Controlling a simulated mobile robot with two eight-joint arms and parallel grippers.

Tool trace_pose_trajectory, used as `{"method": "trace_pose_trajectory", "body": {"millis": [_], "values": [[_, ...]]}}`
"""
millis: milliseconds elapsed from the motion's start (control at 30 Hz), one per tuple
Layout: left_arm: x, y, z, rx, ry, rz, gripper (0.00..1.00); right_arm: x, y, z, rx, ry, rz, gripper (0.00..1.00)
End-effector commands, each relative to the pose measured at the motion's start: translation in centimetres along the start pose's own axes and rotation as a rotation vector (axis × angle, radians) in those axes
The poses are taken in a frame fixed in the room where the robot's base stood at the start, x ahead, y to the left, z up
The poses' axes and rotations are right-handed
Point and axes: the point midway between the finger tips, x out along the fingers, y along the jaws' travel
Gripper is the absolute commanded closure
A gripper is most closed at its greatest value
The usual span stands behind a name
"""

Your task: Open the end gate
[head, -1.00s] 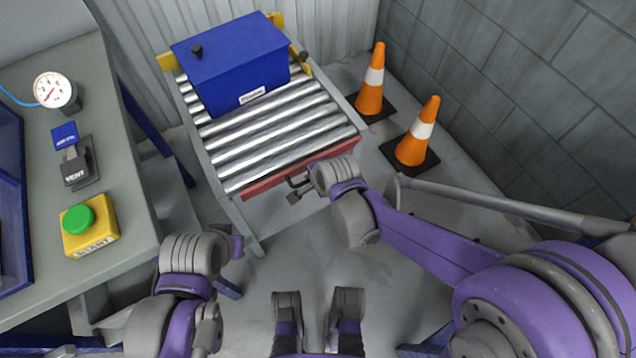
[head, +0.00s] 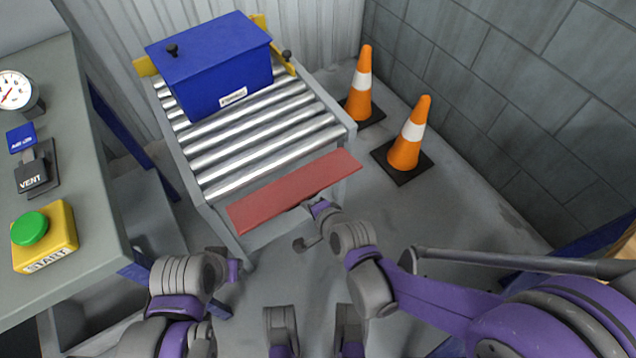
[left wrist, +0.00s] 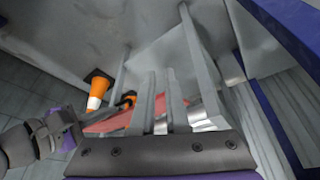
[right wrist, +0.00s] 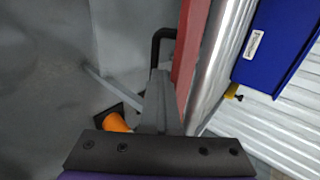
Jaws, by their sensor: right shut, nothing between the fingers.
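The end gate, a red board (head: 293,188), is at the near end of the roller table. It leans outward and its broad face shows. A dark handle (head: 308,243) hangs below it, partly hidden by my right arm. The right wrist view shows the red gate (right wrist: 188,50) edge-on with its black handle loop (right wrist: 159,40). My right gripper (head: 318,207) is shut and empty, close against the gate's outer side beside the handle; I cannot tell if they touch. My left gripper (left wrist: 160,98) is open and empty, low and left of the table, apart from the gate.
A blue box (head: 215,65) sits on the rollers (head: 260,135) at the far end. Two orange cones (head: 408,140) stand right of the table. At left, a grey bench (head: 85,190) carries a gauge, a vent switch and a yellow start box (head: 45,240).

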Motion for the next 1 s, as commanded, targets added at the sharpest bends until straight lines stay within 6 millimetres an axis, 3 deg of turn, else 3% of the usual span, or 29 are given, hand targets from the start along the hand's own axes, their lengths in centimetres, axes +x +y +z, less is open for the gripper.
{"method": "trace_pose_trajectory", "body": {"millis": [300,600,800,1000], "values": [[-1.0,5.6,-10.0,0.243,-0.044,0.294,1.00,0.1,-0.1,0.0,0.000,0.000,-0.001,1.00],[-1.0,11.2,-20.3,0.511,0.059,0.622,1.00,0.1,-0.1,0.0,0.000,0.000,-0.002,1.00],[-0.9,13.2,-24.4,0.624,0.152,0.753,1.00,0.1,-0.1,0.0,0.000,0.000,-0.002,1.00],[-0.6,14.1,-25.6,0.663,0.190,0.795,1.00,0.1,-0.1,0.0,0.000,0.000,-0.002,1.00]]}}
